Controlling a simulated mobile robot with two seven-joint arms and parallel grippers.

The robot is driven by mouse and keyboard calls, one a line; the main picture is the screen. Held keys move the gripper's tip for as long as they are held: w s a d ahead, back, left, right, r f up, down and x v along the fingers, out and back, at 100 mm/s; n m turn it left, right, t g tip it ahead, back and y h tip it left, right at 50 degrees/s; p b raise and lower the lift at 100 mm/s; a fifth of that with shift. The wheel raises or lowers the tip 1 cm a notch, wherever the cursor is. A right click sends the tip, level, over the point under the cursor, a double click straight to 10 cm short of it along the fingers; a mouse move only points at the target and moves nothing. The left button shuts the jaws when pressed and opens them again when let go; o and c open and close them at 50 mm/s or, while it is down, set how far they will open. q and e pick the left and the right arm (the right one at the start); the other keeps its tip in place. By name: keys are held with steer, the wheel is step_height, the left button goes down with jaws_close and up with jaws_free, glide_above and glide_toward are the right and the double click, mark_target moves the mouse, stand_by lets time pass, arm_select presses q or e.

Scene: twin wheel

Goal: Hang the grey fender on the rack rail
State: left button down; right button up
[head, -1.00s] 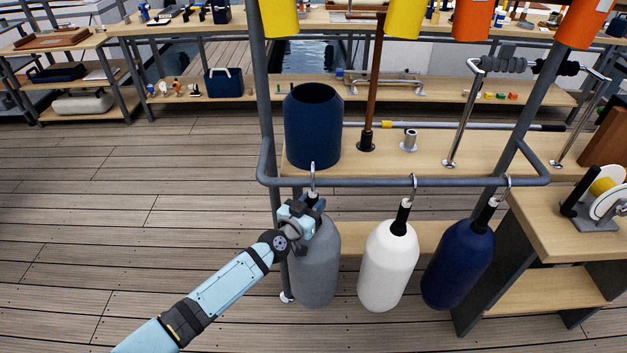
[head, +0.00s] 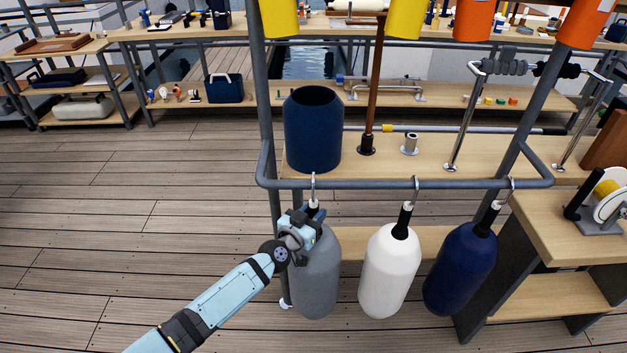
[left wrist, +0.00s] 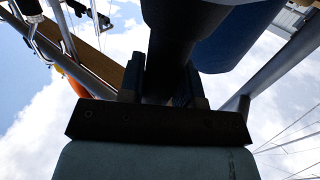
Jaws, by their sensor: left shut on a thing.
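The grey fender (head: 317,282) hangs upright at the left end of the rack rail (head: 365,184). Its metal hook (head: 313,186) reaches up to the rail and appears to lie over it, level with the other fenders' hooks. My left gripper (head: 308,218) is shut on the fender's dark neck, just below the hook. In the left wrist view the dark neck (left wrist: 178,45) passes between the two fingers and hides most of what lies above. My right gripper is not in view.
A white fender (head: 389,272) and a navy fender (head: 460,268) hang from the same rail to the right. A dark blue bin (head: 313,135) stands on the shelf behind the rail. The deck (head: 130,220) at left is clear.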

arm_select(q)
steer(key=shift+f, duration=0.1)
steer(key=c, duration=0.9)
jaws_free()
steer(key=shift+o, duration=0.8)
steer(key=shift+f, duration=0.2)
steer(key=shift+s+a, duration=0.2)
steer(key=shift+s, duration=0.1)
steer(key=s+a+n+g+y+p, duration=0.1)
steer(key=s+a+p, duration=0.3)
steer(key=s, duration=0.8)
steer(key=s+a+r+n+g+y+p, duration=0.1)
steer(key=s+a+y+p, duration=0.2)
steer(key=s+a, duration=0.6)
steer(key=s+a+r+n+g+y+p, duration=0.1)
steer(key=s+a+p, duration=0.4)
steer(key=s, duration=0.9)
steer(key=shift+s+a+n+g+y+p, duration=0.4)
steer(key=shift+a+y, duration=0.35)
steer(key=shift+y, duration=0.15)
